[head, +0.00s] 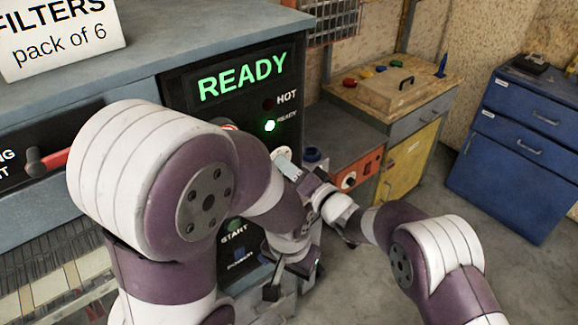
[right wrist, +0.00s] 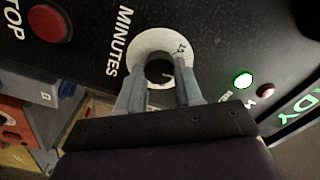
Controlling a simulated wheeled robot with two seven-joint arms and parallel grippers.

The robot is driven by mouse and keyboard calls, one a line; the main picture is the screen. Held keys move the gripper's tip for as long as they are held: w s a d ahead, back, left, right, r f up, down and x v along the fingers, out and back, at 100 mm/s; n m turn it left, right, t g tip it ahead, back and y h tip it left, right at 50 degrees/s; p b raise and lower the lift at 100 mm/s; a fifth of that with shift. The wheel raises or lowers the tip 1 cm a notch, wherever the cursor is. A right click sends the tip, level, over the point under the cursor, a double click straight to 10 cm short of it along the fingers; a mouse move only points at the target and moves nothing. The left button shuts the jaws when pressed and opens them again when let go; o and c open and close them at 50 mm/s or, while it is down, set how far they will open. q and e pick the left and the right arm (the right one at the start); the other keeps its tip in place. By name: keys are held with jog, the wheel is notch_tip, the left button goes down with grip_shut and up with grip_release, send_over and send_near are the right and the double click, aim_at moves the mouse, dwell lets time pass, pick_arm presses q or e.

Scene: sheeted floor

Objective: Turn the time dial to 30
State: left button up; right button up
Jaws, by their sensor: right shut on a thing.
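The time dial is a white disc (right wrist: 163,52) with a dark round knob (right wrist: 159,71) at its centre, beside the word MINUTES, in the right wrist view. A small number shows at its rim, too unclear to read surely. My right gripper (right wrist: 158,85) has its two grey fingers on either side of the knob and is shut on it. In the head view, part of the dial (head: 283,155) shows at the panel, with my right gripper (head: 298,172) against it. My left gripper (head: 292,281) hangs lower, in front of the panel, with its fingers apart and empty.
The black panel has a green READY display (head: 243,77), a lit green lamp (head: 270,126) and a START button (head: 233,225). A red STOP button (right wrist: 50,24) is near the dial. A workbench (head: 410,85) and blue drawers (head: 520,140) stand right, with clear floor before them.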

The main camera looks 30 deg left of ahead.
jog(key=shift+m, duration=0.6)
jog(key=o, duration=1)
jog(key=shift+o, duration=0.2)
jog(key=b+v, duration=0.2)
jog(key=v, duration=1)
jog(key=shift+d, duration=0.35)
